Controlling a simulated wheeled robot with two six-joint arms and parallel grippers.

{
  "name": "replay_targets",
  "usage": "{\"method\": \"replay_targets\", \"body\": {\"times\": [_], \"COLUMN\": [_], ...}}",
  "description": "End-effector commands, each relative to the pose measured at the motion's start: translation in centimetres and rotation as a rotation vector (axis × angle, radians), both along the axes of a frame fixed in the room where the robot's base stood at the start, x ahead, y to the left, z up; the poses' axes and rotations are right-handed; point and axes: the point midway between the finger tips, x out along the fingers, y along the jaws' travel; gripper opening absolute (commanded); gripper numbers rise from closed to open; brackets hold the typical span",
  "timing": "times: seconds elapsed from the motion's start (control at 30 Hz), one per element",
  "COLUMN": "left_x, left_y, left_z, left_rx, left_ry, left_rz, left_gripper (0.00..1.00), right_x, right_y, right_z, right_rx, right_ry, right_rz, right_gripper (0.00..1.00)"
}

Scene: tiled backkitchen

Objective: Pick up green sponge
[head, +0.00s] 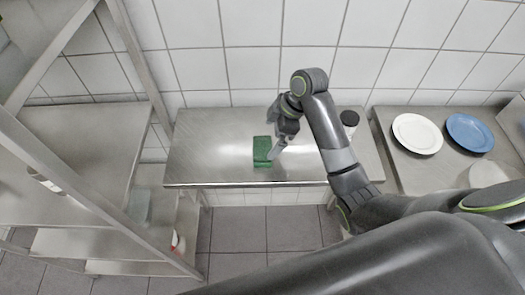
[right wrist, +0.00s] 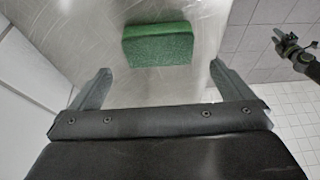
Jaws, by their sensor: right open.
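A green sponge (head: 262,152) lies flat on the steel table (head: 215,150), near the middle of its top. My right gripper (head: 275,147) reaches down beside and above the sponge in the head view. In the right wrist view the sponge (right wrist: 158,45) lies ahead of the right gripper (right wrist: 158,85), whose two fingers are spread wide with nothing between them. The sponge is apart from both fingers there. My left gripper (right wrist: 290,45) seems to show small at the right edge of the right wrist view; its jaws are unclear.
A white plate (head: 417,133) and a blue plate (head: 469,132) lie on the right counter. A metal shelf rack (head: 85,130) stands left. The table's left part is clear.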

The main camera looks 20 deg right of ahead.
Motion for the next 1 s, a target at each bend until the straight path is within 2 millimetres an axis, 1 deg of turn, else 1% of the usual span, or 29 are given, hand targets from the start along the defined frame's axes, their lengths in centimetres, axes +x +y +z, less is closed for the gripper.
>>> {"method": "replay_targets", "body": {"times": [0.23, 0.37, 0.43, 0.53, 0.63, 0.83, 1.0], "left_x": [0.0, 0.0, 0.1, 0.1, 0.1, 0.1, 0.1], "left_y": [0.0, 0.0, 0.0, 0.0, 0.0, 0.0, 0.0], "left_z": [0.9, 1.8, 1.9, 2.0, 2.1, 2.0, 2.0], "left_rx": [0.0, 0.0, 0.0, 0.0, 0.0, 0.0, 0.0], "left_ry": [-0.001, -0.001, -0.001, -0.002, -0.002, -0.002, -0.002], "left_rz": [0.0, 0.0, 0.0, 0.0, 0.0, 0.0, 0.0], "left_gripper": [0.36, 0.36, 0.36, 0.36, 0.36, 0.36, 0.36], "right_x": [0.2, 0.4, 0.5, 0.6, 0.7, 0.7, 0.7], "right_y": [0.7, 1.3, 1.6, 2.0, 2.1, 2.1, 2.1], "right_z": [-1.5, -3.0, -4.0, -4.9, -5.4, -5.4, -5.4], "right_rx": [0.001, 0.002, 0.001, 0.001, -0.001, -0.001, -0.001], "right_ry": [0.005, 0.006, 0.005, 0.003, -0.001, -0.001, -0.001], "right_rz": [-0.001, -0.001, -0.001, 0.0, 0.0, 0.0, 0.0], "right_gripper": [1.0, 1.0, 1.0, 1.0, 1.0, 1.0, 0.78]}}
